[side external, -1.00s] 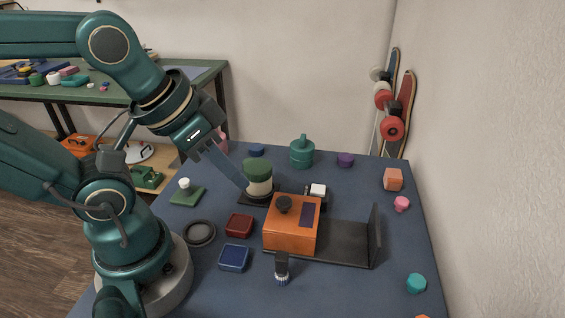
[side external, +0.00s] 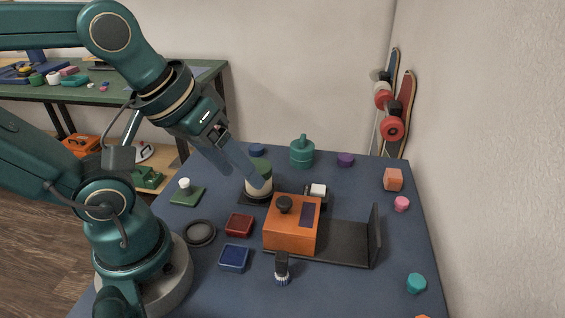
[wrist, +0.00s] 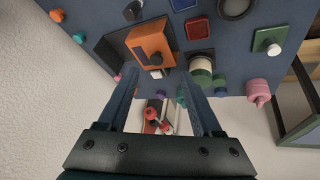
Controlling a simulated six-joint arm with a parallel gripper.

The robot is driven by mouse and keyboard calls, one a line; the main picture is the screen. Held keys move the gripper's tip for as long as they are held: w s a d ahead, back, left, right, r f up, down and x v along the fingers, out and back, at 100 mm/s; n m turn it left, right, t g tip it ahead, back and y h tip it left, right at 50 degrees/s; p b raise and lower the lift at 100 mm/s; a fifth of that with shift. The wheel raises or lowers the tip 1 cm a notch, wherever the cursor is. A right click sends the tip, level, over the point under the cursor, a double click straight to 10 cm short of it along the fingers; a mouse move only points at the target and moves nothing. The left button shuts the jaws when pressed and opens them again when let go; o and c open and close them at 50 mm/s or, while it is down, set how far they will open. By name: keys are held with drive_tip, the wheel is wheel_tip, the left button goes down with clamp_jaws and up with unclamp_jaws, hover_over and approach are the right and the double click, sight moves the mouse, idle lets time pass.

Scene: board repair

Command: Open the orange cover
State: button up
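In the wrist view the orange cover (wrist: 150,42) is at the top centre-left, beyond my fingers. My gripper (side external: 262,180) is above the table behind and left of the cover, apart from it. In the wrist view my gripper (wrist: 160,85) has its two fingers spread wide with nothing between them.
A green-and-cream cylinder (side external: 258,188) stands just behind the cover, close to my fingers. A white-topped block (side external: 318,190) is at its back edge. The table's right front is mostly clear.

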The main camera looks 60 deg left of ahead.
drive_tip(key=w+n+g, duration=0.3)
drive_tip(key=w+n, duration=0.2)
drive_tip(key=n, duration=0.5)
drive_tip(key=n+g, duration=0.2)
drive_tip(key=n, duration=0.2)
hover_over(285, 200)
wheel_tip(285, 200, down, 3)
drive_tip(key=shift+f, duration=0.2)
drive_tip(key=shift+s+f+g, duration=0.1)
drive_tip(key=shift+f+g, duration=0.2)
drive_tip(key=shift+f, duration=2.55)
clamp_jaws()
drive_tip(key=shift+r, duration=0.1)
